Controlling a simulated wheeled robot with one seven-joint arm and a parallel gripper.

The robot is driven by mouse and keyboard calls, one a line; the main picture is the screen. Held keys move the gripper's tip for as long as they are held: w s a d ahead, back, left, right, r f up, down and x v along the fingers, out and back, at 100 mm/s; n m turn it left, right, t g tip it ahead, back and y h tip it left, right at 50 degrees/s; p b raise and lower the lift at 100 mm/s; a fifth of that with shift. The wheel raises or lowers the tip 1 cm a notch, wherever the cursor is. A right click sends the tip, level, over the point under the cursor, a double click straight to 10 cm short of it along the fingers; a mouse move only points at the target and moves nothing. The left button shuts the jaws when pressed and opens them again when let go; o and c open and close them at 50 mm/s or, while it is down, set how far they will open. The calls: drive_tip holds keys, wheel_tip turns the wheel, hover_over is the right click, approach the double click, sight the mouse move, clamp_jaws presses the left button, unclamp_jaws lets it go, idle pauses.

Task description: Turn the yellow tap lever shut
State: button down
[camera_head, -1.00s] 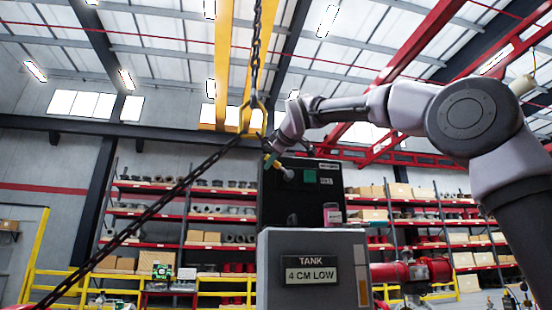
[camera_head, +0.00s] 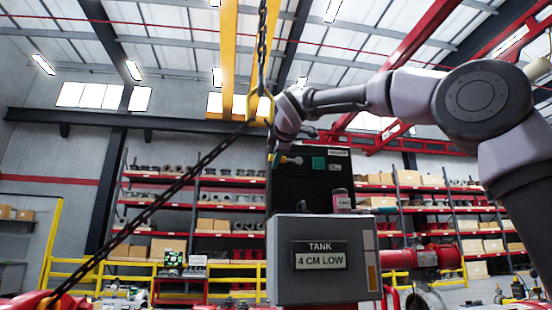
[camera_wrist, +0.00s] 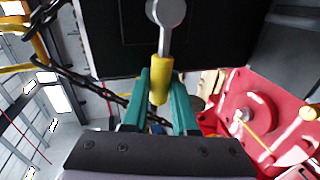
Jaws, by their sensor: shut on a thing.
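The yellow tap lever (camera_wrist: 160,83) hangs from a round grey hub (camera_wrist: 167,12) on a black panel in the wrist view. My gripper (camera_wrist: 163,103) has its two teal fingers on either side of the yellow handle and is shut on it. In the head view the lever (camera_head: 282,160) points left from its pale hub (camera_head: 297,160), roughly level. My gripper (camera_head: 274,157) is at the lever's left end, small and partly hidden by my wrist.
The black cabinet (camera_head: 300,192) stands behind a grey box marked TANK 4 CM LOW (camera_head: 320,260). A pink-labelled jar (camera_head: 341,199) sits on the box. A chain (camera_head: 170,207) runs diagonally at the left. Red machinery (camera_wrist: 245,110) lies at the right in the wrist view.

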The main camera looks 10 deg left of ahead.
idle(0.3)
drive_tip(key=c, duration=0.7)
unclamp_jaws()
drive_tip(key=v, duration=1)
drive_tip(key=shift+s, duration=0.4)
drive_tip(key=shift+d, duration=0.1)
drive_tip(key=d+f+m+g+h, duration=0.3)
drive_tip(key=d+f+m, duration=0.4)
drive_tip(key=d+f, duration=0.65)
drive_tip(key=s+d+f+m+g, duration=0.1)
drive_tip(key=s+d+f+m, duration=0.4)
drive_tip(key=f, duration=0.4)
drive_tip(key=s+d+f+m+g, duration=0.1)
drive_tip(key=s+d+f+m, duration=0.4)
drive_tip(key=f, duration=0.5)
drive_tip(key=s+d+f+m+g, duration=0.2)
drive_tip(key=s+d+f+m, duration=0.3)
drive_tip(key=f, duration=0.5)
drive_tip(key=d+m, duration=0.2)
drive_tip(key=m, duration=0.1)
drive_tip(key=shift+f, duration=0.2)
